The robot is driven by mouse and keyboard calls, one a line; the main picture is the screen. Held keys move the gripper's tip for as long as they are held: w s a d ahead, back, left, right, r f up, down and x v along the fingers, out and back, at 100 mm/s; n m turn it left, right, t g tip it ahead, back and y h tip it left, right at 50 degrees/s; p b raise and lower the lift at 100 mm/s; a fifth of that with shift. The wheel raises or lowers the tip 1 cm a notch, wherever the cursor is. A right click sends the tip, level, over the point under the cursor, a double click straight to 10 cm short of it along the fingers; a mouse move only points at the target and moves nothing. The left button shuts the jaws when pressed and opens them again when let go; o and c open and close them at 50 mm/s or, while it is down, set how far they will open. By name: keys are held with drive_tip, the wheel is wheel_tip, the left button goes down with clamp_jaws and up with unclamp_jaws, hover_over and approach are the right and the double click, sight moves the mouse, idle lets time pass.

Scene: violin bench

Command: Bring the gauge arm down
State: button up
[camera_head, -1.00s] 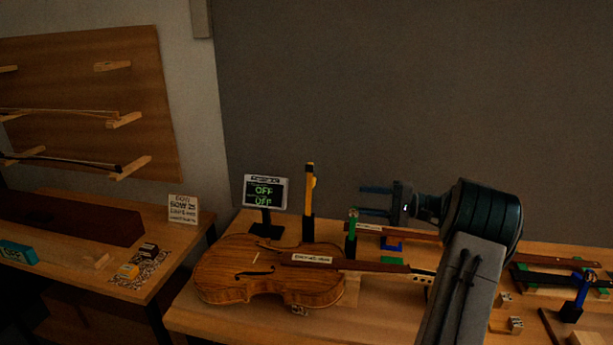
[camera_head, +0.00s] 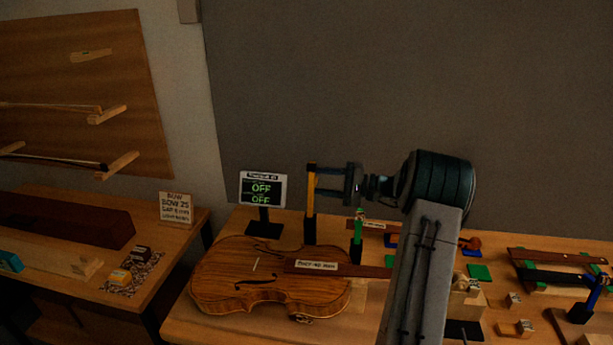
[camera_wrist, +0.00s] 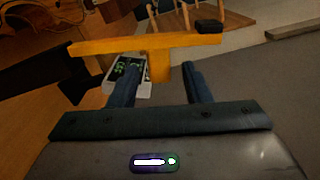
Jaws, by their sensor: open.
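The yellow gauge arm (camera_head: 310,200) stands upright in a black base at the back of the bench, behind the violin (camera_head: 262,279). My gripper (camera_head: 322,180) reaches it from the right, with its fingers open at the arm's upper part. In the wrist view the yellow arm (camera_wrist: 100,46) runs across just beyond the fingertips. A short yellow stub on it points into the gap of my gripper (camera_wrist: 162,72), between the two fingers. I cannot tell whether either finger touches it. The small display (camera_head: 262,189) left of the arm reads OFF on two lines.
A green-topped post (camera_head: 358,235) stands below my gripper. Bow parts, coloured blocks and a blue-topped stand (camera_head: 590,297) crowd the bench's right side. A second bench at left carries a sign (camera_head: 176,208) and small blocks. The wall space above the gauge is clear.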

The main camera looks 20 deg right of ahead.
sight(316, 184)
drive_tip(key=shift+p+x, duration=0.45)
drive_tip(key=shift+x, duration=1.9)
clamp_jaws()
drive_tip(key=shift+f+b, duration=0.1)
drive_tip(key=shift+b, duration=0.4)
drive_tip(key=n+b, duration=0.1)
drive_tip(key=b, duration=0.1)
drive_tip(key=s+n+b, duration=0.1)
drive_tip(key=b, duration=0.2)
drive_tip(key=shift+s+a, duration=0.1)
drive_tip(key=shift+a, duration=0.3)
drive_tip(key=shift+s+a+r+n+b, duration=0.4)
drive_tip(key=shift+n+b, duration=0.3)
drive_tip(key=shift+b, duration=0.8)
drive_tip(key=shift+s+a+r+n+b, duration=0.15)
drive_tip(key=shift+s+n+b, duration=0.45)
drive_tip(key=shift+b, duration=0.95)
drive_tip(key=shift+s+a+r+n+b, duration=0.15)
drive_tip(key=shift+s+a+n+b, duration=0.2)
drive_tip(key=shift+n+b, duration=0.8)
drive_tip(key=shift+r+m+b, duration=0.1)
drive_tip(key=shift+m+b, duration=0.15)
drive_tip(key=shift+b, duration=0.15)
